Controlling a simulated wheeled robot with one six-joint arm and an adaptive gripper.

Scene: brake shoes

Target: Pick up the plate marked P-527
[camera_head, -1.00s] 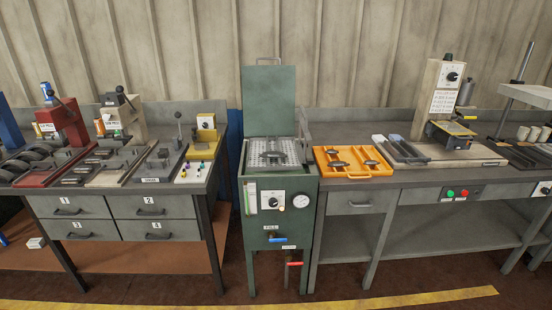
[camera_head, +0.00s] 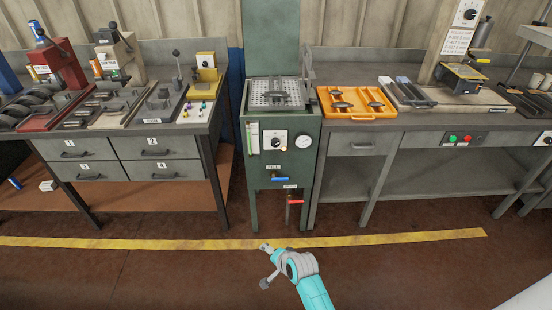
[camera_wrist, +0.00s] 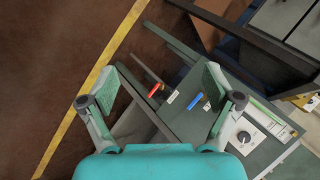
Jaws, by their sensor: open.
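No marking P-527 can be read in any view, so I cannot tell which piece is that plate. Dark shoe-like pieces (camera_head: 341,104) lie in an orange tray (camera_head: 358,117) on the right bench. Flat dark plates (camera_head: 99,108) lie among the fixtures on the left bench. A dark piece lies on the perforated top of the green cabinet (camera_head: 257,128). My gripper (camera_wrist: 168,82) is open and empty in the wrist view. It is over the floor in front of the green cabinet, whose blue and red handles show beyond the fingers.
The left bench (camera_head: 205,129) has numbered drawers and a red press (camera_head: 62,68). The right bench (camera_head: 450,119) carries a press stand (camera_head: 457,45) and long grey bars. A yellow line (camera_head: 390,239) crosses the open brown floor in front.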

